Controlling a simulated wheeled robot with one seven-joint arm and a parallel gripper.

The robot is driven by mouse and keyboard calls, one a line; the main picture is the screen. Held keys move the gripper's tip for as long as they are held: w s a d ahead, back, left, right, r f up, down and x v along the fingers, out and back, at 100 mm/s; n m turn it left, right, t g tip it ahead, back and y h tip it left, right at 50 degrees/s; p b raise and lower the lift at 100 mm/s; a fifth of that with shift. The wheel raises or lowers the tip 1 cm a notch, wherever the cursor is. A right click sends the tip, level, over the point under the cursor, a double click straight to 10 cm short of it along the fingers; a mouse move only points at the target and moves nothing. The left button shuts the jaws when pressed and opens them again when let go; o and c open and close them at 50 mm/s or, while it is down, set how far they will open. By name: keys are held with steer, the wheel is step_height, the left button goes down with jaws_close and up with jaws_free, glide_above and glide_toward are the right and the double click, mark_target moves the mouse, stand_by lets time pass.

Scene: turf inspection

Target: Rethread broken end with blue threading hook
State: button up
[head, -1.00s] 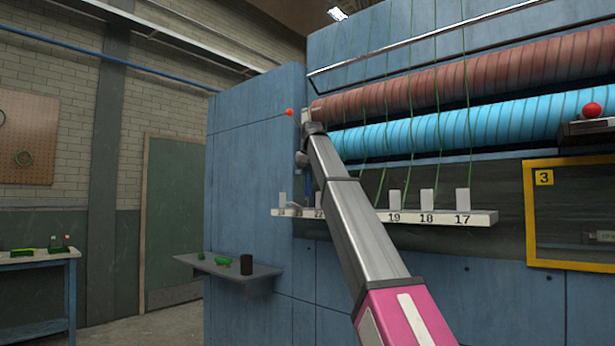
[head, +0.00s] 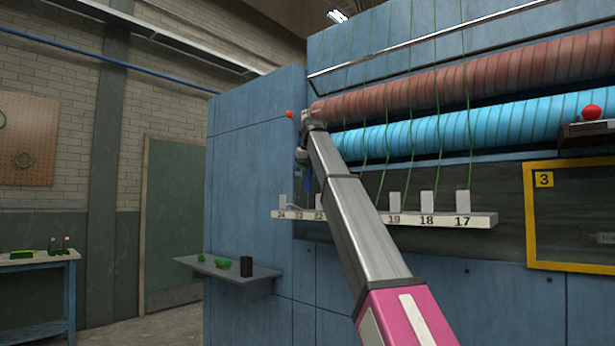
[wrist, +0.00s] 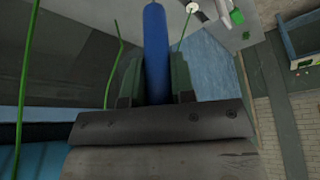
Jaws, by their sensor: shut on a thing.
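A blue threading hook (wrist: 154,40) stands between the two dark green fingers of my gripper (wrist: 154,80) in the wrist view. In the head view, a small blue part of the hook (head: 309,184) hangs below my gripper (head: 304,156), just above the numbered ledge (head: 365,218). Green threads (head: 438,110) cross the rollers. In the wrist view, green threads show left of the hook (wrist: 115,65) and right of it (wrist: 184,32). I cannot tell which end is broken.
The red-brown roller (head: 470,82) and light blue roller (head: 470,130) lie above the ledge, which carries white upright guides (head: 427,201). A small shelf (head: 225,268) holds green and black items. A yellow frame (head: 530,215) stands right. A bench (head: 40,260) is far left.

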steer(key=shift+r, duration=2.65)
steer(key=shift+s, duration=0.1)
